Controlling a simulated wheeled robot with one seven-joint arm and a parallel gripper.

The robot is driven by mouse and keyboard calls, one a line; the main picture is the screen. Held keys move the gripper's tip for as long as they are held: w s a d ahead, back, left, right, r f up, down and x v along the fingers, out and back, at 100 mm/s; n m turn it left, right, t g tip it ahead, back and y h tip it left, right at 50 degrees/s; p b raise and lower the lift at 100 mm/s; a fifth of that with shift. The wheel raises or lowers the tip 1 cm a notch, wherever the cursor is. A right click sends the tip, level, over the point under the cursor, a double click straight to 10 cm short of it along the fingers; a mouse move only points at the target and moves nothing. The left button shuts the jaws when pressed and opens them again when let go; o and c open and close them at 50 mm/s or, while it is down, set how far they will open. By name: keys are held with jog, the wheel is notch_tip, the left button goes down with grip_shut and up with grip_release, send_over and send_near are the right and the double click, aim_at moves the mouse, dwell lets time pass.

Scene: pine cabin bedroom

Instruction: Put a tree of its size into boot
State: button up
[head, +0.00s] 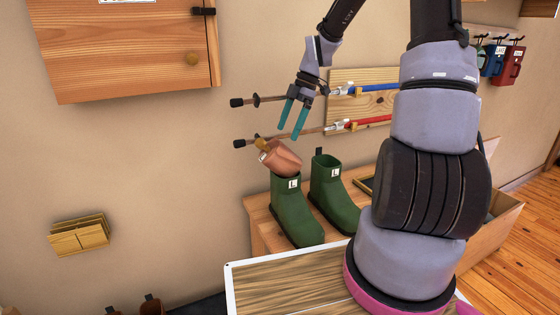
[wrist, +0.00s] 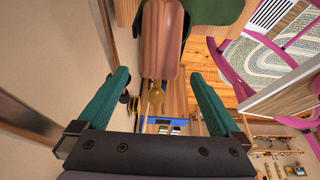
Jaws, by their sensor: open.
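Two green boots stand side by side, the left boot (head: 292,215) and the right boot (head: 335,195), each with a white tag marked L. A reddish-brown boot tree (head: 283,157) with a brass-coloured knob (head: 261,146) sits tilted at the left boot's mouth, most of its visible body above the rim. How deep it reaches is hidden. The right boot has a small dark piece at its top. My gripper (head: 290,130) is open and empty just above the tree. In the wrist view, the tree (wrist: 162,45) and knob (wrist: 156,97) show between the spread teal fingers.
The boots stand on a wooden bench (head: 262,222) against the wall. Rods with blue and red parts hang on a wall board (head: 345,110) behind my gripper. A wooden cabinet (head: 130,60) is at upper left. A white-edged wooden surface (head: 290,285) lies in front.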

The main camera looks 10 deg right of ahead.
aim_at(279, 155)
jog(key=x, duration=1)
jog(key=shift+w+d, duration=0.15)
jog(key=shift+d, duration=0.15)
jog(key=c, duration=1.5)
notch_tip(279, 155, up, 28)
jog(key=shift+r, duration=0.1)
